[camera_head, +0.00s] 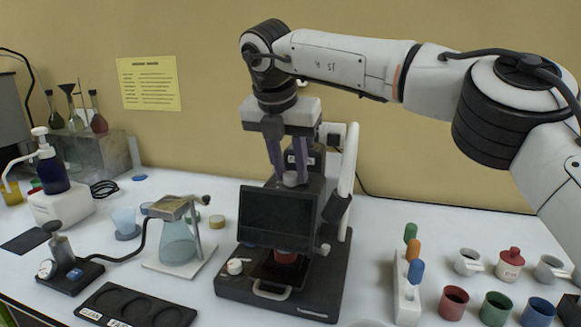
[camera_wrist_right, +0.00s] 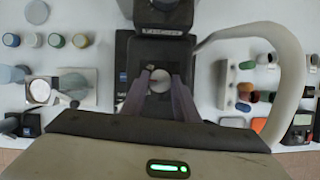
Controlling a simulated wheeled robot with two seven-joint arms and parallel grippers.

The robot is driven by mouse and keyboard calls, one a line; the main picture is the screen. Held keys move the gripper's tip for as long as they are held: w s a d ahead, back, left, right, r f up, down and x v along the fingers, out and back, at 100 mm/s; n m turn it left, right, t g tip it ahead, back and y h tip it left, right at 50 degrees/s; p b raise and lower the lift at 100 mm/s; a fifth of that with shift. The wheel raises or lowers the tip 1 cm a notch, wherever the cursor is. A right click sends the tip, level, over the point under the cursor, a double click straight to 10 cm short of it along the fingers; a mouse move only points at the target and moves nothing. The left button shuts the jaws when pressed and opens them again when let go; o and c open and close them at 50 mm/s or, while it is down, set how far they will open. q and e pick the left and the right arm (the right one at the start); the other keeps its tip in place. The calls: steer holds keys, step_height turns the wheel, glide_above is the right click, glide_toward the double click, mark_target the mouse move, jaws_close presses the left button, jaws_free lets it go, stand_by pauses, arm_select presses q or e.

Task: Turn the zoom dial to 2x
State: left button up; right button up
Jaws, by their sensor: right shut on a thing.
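A black microscope-like device (camera_head: 332,285) with a dark screen (camera_head: 276,219) stands in the middle of the table. A pale round knob, which looks like the zoom dial (camera_head: 291,179), sits on top of it. My right gripper (camera_head: 290,174) comes down from above, its two purple fingers shut on this dial. In the right wrist view the round dial (camera_wrist_right: 160,83) lies between the fingertips of my right gripper (camera_wrist_right: 161,90). The dial's markings are too small to read. My left gripper is not in view.
A flask on a stand (camera_head: 178,242) is to the left, with a black tray (camera_head: 130,306) in front. A white rack with coloured-handled tools (camera_head: 408,290) and several small cups, including a red one (camera_head: 453,303), stand to the right. A yellow notice (camera_head: 148,83) hangs on the wall.

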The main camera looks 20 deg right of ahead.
steer(key=o, duration=1.1)
steer(key=shift+c, duration=0.2)
steer(key=shift+r, duration=0.1)
steer(key=v, duration=1)
steer(key=shift+s, duration=0.1)
